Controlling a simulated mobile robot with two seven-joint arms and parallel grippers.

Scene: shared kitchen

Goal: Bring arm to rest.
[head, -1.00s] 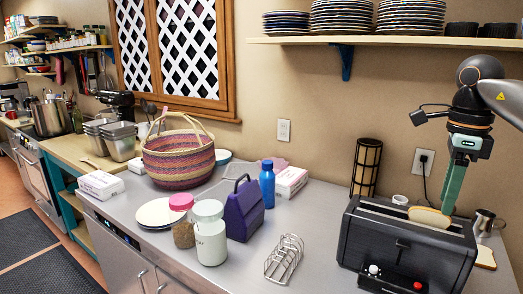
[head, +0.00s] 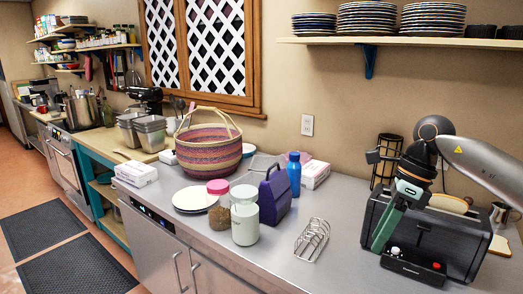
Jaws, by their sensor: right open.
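My right gripper (head: 384,236) hangs in front of the left part of the black toaster (head: 425,235), with its green fingers pointing down. It holds nothing that I can see, and I cannot tell whether it touches the toaster. My right arm (head: 485,165) reaches in from the right edge, above the toaster. A slice of bread (head: 448,204) stands in the toaster's top slot, apart from the fingers. My left gripper is not in view.
A wire toast rack (head: 312,240) stands left of the toaster. A metal jug (head: 499,213) is at the right. A plate shelf (head: 400,42) hangs above.

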